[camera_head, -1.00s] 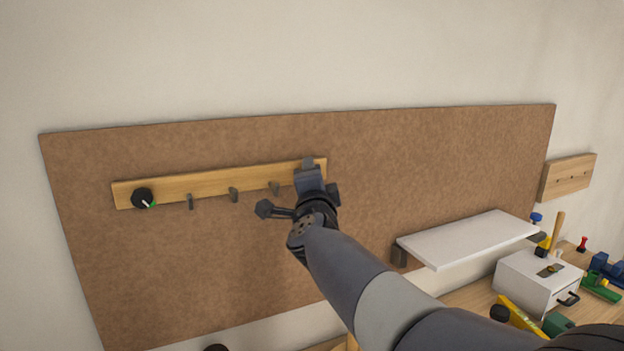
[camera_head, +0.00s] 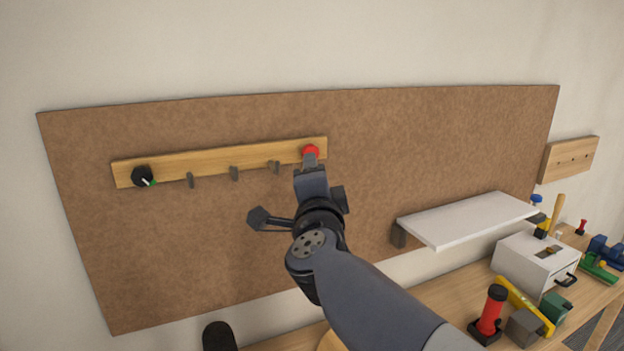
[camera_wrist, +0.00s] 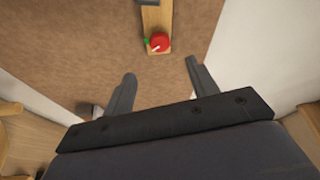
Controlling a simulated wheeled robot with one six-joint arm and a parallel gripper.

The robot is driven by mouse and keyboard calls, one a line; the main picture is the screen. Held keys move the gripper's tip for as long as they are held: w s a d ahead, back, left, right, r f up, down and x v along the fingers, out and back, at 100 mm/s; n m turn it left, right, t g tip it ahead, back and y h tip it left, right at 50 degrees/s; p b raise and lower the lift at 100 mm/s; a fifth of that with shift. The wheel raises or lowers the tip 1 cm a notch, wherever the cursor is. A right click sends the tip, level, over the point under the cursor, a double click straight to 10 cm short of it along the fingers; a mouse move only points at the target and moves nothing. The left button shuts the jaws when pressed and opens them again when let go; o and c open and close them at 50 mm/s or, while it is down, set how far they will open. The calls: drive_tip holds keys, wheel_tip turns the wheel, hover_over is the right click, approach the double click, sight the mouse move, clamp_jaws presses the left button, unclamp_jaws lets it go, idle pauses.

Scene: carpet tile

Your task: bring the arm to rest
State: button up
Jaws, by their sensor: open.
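My gripper (camera_head: 309,160) is in front of the brown pegboard, just below the right end of a wooden rail. In the wrist view its two fingers (camera_wrist: 158,80) are spread apart with nothing between them. A red knob (camera_head: 311,150) with a white pointer and a green mark sits on the rail's end. In the wrist view the knob (camera_wrist: 159,42) lies beyond the fingertips, apart from them. In the head view my fingertips partly cover it.
The rail (camera_head: 225,163) carries a black knob (camera_head: 143,176) and several hooks. A white shelf (camera_head: 465,217) juts out at right. Below it a bench holds a white drawer box (camera_head: 535,262), a red cylinder (camera_head: 490,312) and several tools.

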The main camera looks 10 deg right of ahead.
drive_tip(key=shift+w, duration=0.1)
drive_tip(key=x, duration=1)
drive_tip(key=shift+w+p, duration=0.3)
drive_tip(key=shift+r, duration=0.1)
drive_tip(key=shift+d+n+t+y+b, duration=0.1)
drive_tip(key=shift+n+t+y+b, duration=0.8)
drive_tip(key=shift+n, duration=2.4)
drive_tip(key=shift+n+t+y+b, duration=0.25)
drive_tip(key=shift+n+y+b, duration=1.25)
drive_tip(key=shift+n, duration=1.8)
drive_tip(key=shift+d+n+t+y+b, duration=0.1)
drive_tip(key=shift+n+t+y+b, duration=1)
drive_tip(key=shift+n, duration=2.2)
